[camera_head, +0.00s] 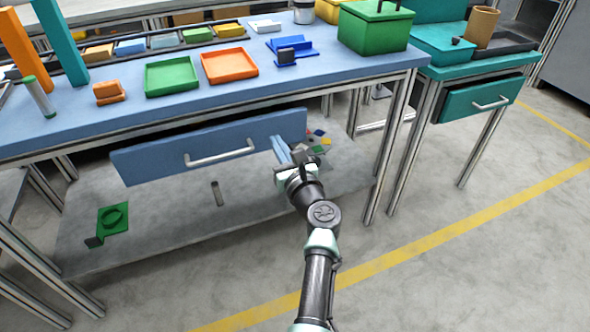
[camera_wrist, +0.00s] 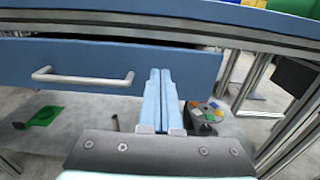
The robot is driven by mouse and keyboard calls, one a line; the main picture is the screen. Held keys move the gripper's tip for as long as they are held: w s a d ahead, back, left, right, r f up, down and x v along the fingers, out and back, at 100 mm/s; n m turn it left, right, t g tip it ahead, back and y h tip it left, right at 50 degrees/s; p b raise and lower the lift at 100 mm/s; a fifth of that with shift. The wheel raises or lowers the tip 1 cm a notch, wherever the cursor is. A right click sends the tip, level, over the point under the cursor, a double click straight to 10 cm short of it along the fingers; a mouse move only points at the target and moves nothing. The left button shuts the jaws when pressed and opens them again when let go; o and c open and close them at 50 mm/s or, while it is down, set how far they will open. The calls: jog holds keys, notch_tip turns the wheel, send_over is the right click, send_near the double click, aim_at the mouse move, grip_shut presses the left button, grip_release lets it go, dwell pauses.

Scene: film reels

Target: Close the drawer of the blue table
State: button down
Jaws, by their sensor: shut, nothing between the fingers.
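The blue table (camera_head: 130,127) stands across the left and middle of the head view. Its blue drawer (camera_head: 165,156) hangs under the tabletop and stands slightly out, with a dark gap above its front in the wrist view (camera_wrist: 100,58). A silver bar handle (camera_head: 220,154) sits on the drawer front; it also shows in the wrist view (camera_wrist: 82,77). My gripper (camera_head: 281,148) is shut and empty, its blue fingers together near the right end of the drawer front, right of the handle. I cannot tell whether the fingertips touch the front.
A lower shelf (camera_head: 170,225) holds a green part (camera_head: 112,222) and several small coloured pieces. Table legs (camera_head: 388,150) stand right of my gripper. A teal table with a drawer (camera_head: 478,98) stands further right. The floor in front is clear.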

jog(key=p+v, duration=0.3)
jog(key=v, duration=0.6)
jog(key=shift+f, duration=0.15)
jog(key=s+a+r+n+t, duration=0.2)
jog(key=r+n, duration=0.9)
jog(key=r, duration=0.4)
jog(key=s+a+r+n+t, duration=0.1)
jog(key=a+r+n+t, duration=0.1)
jog(key=r+n, duration=1.1)
jog(key=s+r+n+t+h, duration=0.3)
jog(key=s+r+n, duration=0.1)
jog(key=s+r, duration=0.7)
jog(key=s+r+n+t+h, duration=0.35)
jog(key=s+r, duration=0.45)
jog(key=r, duration=0.5)
notch_tip(320, 180, up, 31)
jog(key=p, duration=3.2)
jog(key=shift+d+n+y, duration=0.2)
jog(key=shift+n+y, duration=0.25)
jog(key=shift+r, duration=0.1)
